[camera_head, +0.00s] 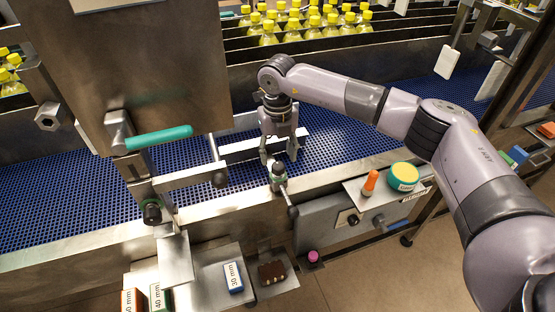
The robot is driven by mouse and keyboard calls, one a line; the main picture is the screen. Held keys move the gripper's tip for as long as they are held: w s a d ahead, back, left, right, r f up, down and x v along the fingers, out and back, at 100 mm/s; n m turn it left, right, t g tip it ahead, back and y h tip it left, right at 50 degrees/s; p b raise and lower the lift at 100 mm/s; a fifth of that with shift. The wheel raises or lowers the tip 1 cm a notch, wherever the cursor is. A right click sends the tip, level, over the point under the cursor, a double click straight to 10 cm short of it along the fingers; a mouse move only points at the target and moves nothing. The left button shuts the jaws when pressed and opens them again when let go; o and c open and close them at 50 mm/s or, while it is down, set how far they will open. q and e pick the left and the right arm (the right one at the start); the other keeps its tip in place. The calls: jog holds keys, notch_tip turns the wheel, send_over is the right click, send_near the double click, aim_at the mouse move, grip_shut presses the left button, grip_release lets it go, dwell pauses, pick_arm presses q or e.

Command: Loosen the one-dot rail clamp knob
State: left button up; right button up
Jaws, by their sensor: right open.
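My right gripper (279,157) points down over the near edge of the conveyor. Its fingers are apart, above and around a clamp knob (279,171) on the rail. I cannot tell whether they touch it. A lever with a black ball end (293,211) slants down from this clamp. Another clamp with a dark green-ringed knob (151,211) sits further left on the near rail. Dot marks are too small to read, so I cannot tell which knob has one dot. My left gripper is not in view.
A metal cabinet with a teal handle (158,138) stands at left above the blue conveyor belt (60,207). A shelf at right holds an orange item (370,182) and a green-yellow roll (403,177). Labelled blocks, including a blue-sided 30 mm block (233,277), lie at the bottom.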

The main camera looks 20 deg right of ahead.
aim_at(278, 165)
jog(key=f, duration=0.2)
jog(key=f+p, duration=0.1)
jog(key=f, duration=0.1)
jog(key=shift+s+d, duration=0.1)
jog(key=shift+s, duration=0.1)
jog(key=shift+w+f, duration=0.15)
jog(key=shift+f, duration=0.5)
jog(key=shift+c, duration=0.5)
jog(key=c, duration=1.1)
